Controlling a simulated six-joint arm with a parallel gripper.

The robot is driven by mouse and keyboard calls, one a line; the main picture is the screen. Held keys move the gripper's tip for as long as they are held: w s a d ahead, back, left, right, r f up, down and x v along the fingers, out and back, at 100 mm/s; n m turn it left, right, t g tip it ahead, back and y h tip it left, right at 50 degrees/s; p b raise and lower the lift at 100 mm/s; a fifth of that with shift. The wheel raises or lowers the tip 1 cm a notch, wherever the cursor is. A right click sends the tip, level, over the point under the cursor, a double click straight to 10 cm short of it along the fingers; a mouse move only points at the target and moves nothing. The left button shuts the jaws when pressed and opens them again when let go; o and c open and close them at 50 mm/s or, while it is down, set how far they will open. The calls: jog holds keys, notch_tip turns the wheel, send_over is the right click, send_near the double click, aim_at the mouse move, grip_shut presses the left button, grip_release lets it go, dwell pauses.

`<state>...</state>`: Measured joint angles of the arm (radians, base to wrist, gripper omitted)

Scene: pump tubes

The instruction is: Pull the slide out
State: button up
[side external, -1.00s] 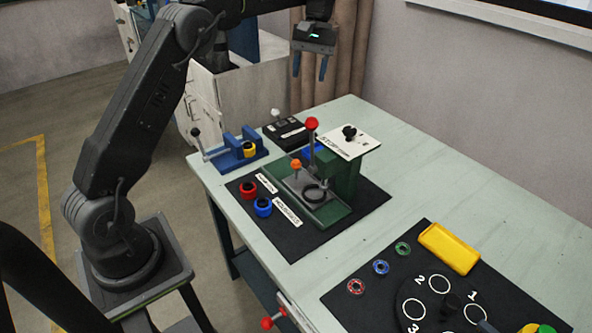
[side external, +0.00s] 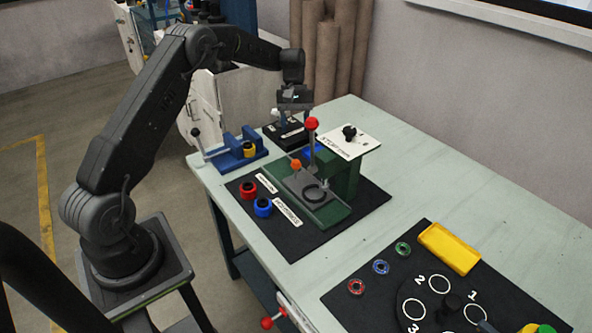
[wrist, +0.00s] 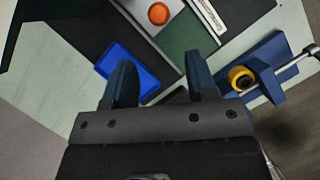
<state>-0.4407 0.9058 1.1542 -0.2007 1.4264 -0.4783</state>
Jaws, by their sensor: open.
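The slide (side external: 304,184) is a grey plate on the green fixture (side external: 328,213), with an orange knob (side external: 296,164) at its left end and a black ring on top. In the wrist view the orange knob (wrist: 158,13) shows at the top edge, on a light grey plate. My gripper (side external: 295,122) hangs with its fingers pointing down beyond the fixture, near the black box. In the wrist view its two blue fingers (wrist: 160,65) are apart with nothing between them. The gripper is clear of the knob.
A red-knobbed lever (side external: 312,124) stands upright by the slide. A blue vise (side external: 240,149) holds a yellow ring at left. A blue tray (wrist: 128,70) lies near the fingers. Red and blue rings sit in front of the fixture.

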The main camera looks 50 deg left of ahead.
aim_at(296, 170)
jog(key=x, duration=1.3)
jog(key=shift+s+d+f, duration=0.1)
jog(key=shift+d+f, duration=0.05)
grip_shut()
jog(key=a, duration=1)
